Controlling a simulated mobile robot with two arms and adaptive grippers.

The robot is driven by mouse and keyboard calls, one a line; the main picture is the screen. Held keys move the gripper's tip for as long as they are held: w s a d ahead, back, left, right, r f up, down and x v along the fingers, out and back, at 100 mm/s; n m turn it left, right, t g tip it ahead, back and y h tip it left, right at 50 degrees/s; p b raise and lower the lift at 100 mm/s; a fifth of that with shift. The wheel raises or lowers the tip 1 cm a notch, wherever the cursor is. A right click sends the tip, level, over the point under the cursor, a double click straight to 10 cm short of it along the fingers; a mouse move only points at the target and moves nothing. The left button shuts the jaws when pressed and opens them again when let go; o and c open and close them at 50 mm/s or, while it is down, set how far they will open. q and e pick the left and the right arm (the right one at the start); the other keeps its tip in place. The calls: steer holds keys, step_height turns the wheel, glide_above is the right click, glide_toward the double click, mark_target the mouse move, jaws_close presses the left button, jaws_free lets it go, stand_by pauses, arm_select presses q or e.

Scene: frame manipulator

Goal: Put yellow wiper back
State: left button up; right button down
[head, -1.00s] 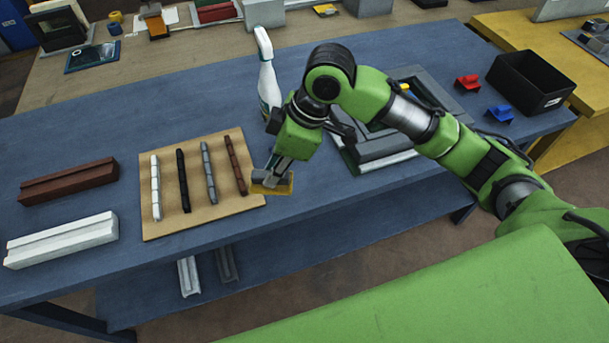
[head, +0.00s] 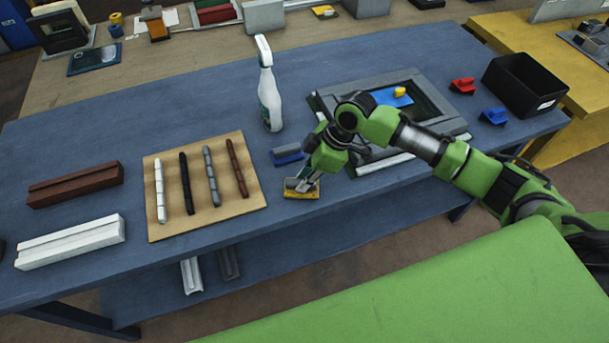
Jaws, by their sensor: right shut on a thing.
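The yellow wiper (head: 302,194) has a flat yellow pad with a grey part on top. It is at the front part of the blue table, right of the tan board. My right gripper (head: 303,180) is shut on its grey top part. The pad is low over or touching the table; I cannot tell which. A blue block-like wiper (head: 288,156) lies just behind it. My left gripper is not in view.
A spray bottle (head: 268,90) stands behind. A grey frame (head: 450,122) holding a blue sheet and a yellow piece (head: 402,92) lies to the right, partly behind my arm. A black bin (head: 525,85), red piece (head: 462,85) and blue piece (head: 495,116) are farther right. The tan board (head: 210,225) holds several strips.

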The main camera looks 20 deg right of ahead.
steer(key=shift+f, duration=0.1)
steer(key=c, duration=1.9)
jaws_free()
steer(key=b+v, duration=0.1)
steer(key=v, duration=1.1)
steer(key=shift+a+b, duration=0.1)
steer(key=shift+b, duration=0.25)
